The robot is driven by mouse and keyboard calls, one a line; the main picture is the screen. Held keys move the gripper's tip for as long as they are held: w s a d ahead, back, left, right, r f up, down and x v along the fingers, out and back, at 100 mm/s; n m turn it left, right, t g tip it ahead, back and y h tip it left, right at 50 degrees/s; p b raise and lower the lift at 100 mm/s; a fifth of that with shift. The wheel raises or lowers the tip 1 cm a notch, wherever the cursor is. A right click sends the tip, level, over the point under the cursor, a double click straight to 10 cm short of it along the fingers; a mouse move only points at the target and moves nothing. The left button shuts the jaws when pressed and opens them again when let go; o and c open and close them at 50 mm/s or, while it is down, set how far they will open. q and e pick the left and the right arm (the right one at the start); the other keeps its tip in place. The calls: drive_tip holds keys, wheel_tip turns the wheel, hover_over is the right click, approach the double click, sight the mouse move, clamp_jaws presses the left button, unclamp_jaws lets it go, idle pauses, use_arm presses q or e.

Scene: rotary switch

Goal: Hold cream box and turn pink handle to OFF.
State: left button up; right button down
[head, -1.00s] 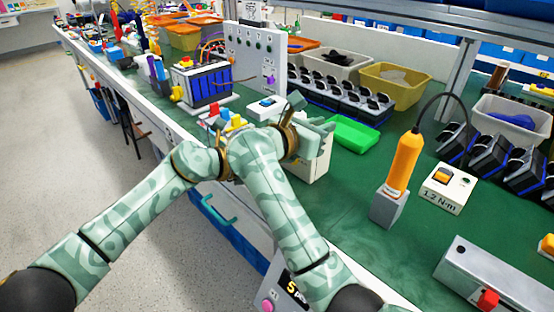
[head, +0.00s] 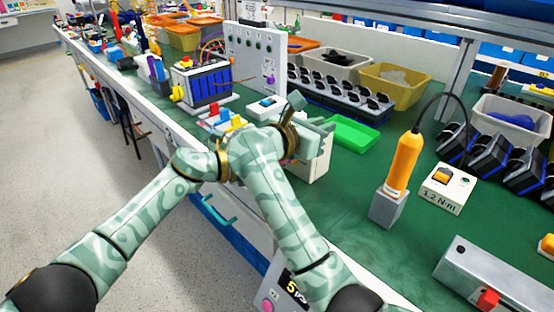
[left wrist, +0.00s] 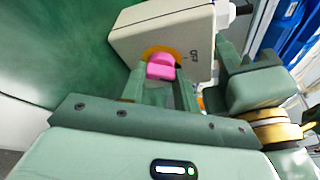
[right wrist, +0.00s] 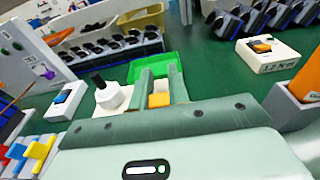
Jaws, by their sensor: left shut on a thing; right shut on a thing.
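The cream box (head: 318,163) stands upright on the green bench near its front edge, partly behind my right gripper. In the left wrist view the cream box (left wrist: 178,32) shows a pink handle (left wrist: 161,67) on an orange disc, with an "OFF" mark to the handle's right. My left gripper (left wrist: 158,76) is shut on the pink handle, which lies between its fingers. In the head view my right arm hides most of the left gripper. My right gripper (head: 308,138) is shut on the cream box from above; in the right wrist view its fingers (right wrist: 160,85) straddle an orange patch.
A green tray (head: 352,133) lies just behind the box. A small white switch box (head: 265,107) and colored levers (head: 225,117) are to the left. An orange screwdriver (head: 404,165) stands in a grey holder to the right. The bench between is clear.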

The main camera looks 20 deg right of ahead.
use_arm(q)
drive_tip(key=shift+a+f, duration=0.1)
drive_tip(key=o, duration=1)
drive_tip(key=v, duration=1.2)
